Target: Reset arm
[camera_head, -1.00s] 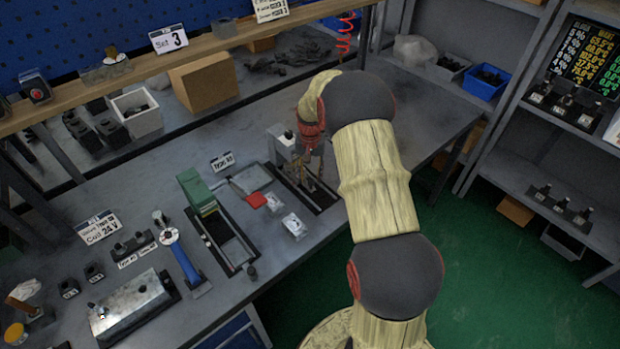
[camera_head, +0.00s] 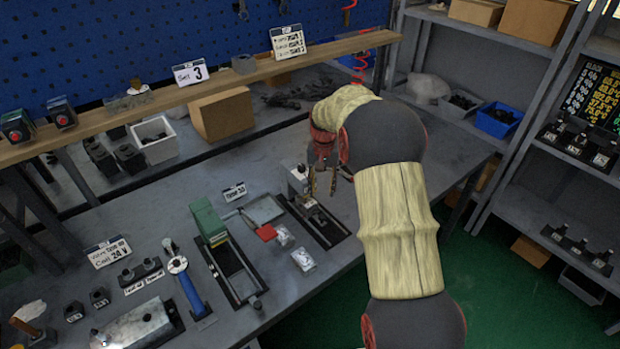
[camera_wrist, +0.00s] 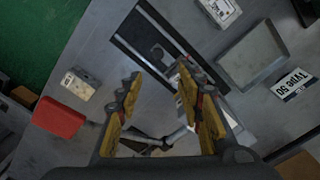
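My gripper (camera_head: 323,182) is at the end of my arm, over the work table (camera_head: 345,262). It hangs above a black fixture (camera_head: 338,236) with a light grey block (camera_head: 297,180) at its far end. In the wrist view my gripper (camera_wrist: 160,97) has its two yellow-padded fingers apart. No object is clearly held between them. The black fixture (camera_wrist: 150,32) lies beyond the fingertips in that view. A grey metallic shape shows between the finger bases; I cannot tell what it is.
A green press-like fixture (camera_head: 208,220), a red-ended tool (camera_head: 266,232) and two small clear packs stand left of the gripper. A blue-handled tool (camera_head: 190,295) lies further left. A wooden shelf (camera_head: 225,80) runs behind. Right-hand shelving (camera_head: 510,185) stands across a green floor.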

